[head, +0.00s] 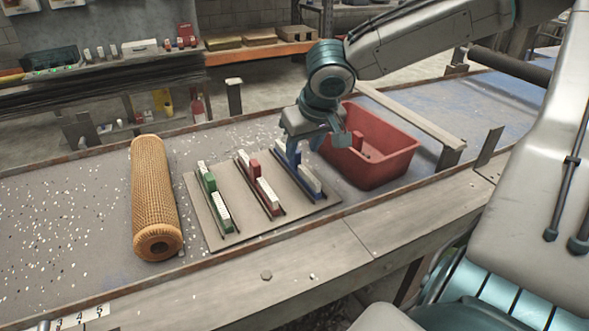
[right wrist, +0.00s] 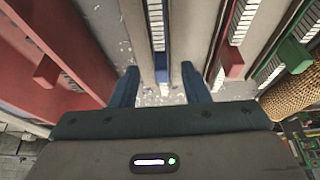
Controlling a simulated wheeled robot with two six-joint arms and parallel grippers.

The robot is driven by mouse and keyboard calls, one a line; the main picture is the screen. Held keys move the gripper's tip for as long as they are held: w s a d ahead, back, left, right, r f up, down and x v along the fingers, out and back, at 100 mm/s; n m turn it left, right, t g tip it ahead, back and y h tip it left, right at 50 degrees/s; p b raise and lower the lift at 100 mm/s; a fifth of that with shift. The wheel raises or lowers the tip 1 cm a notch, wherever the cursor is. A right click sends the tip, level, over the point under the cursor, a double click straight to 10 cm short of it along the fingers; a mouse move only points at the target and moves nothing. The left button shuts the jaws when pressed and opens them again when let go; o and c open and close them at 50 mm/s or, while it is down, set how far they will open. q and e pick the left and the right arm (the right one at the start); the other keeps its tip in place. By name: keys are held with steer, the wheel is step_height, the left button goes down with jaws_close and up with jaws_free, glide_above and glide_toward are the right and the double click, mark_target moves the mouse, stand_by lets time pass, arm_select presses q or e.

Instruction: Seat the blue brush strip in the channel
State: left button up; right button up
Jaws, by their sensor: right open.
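The blue brush strip (head: 297,166) has white bristles and lies along the right end of a grey board (head: 232,222). Dark channel lines run beside it; I cannot tell how deep it sits. A red brush strip (head: 259,187) and a green brush strip (head: 212,197) lie on the same board. My left gripper is not in view.
A red bin (head: 392,172) stands just right of the board, with a red piece inside. An orange mesh tube (head: 155,195) lies to the left. White specks are scattered on the bench. A metal rail (head: 300,262) runs along the front edge.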

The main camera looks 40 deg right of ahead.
mark_target(298, 152)
steer(key=x, duration=0.2)
steer(key=w+x, duration=0.1)
steer(key=x, duration=0.2)
steer(key=shift+r, duration=0.15)
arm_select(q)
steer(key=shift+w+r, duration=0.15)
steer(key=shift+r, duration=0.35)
arm_select(e)
jaws_close()
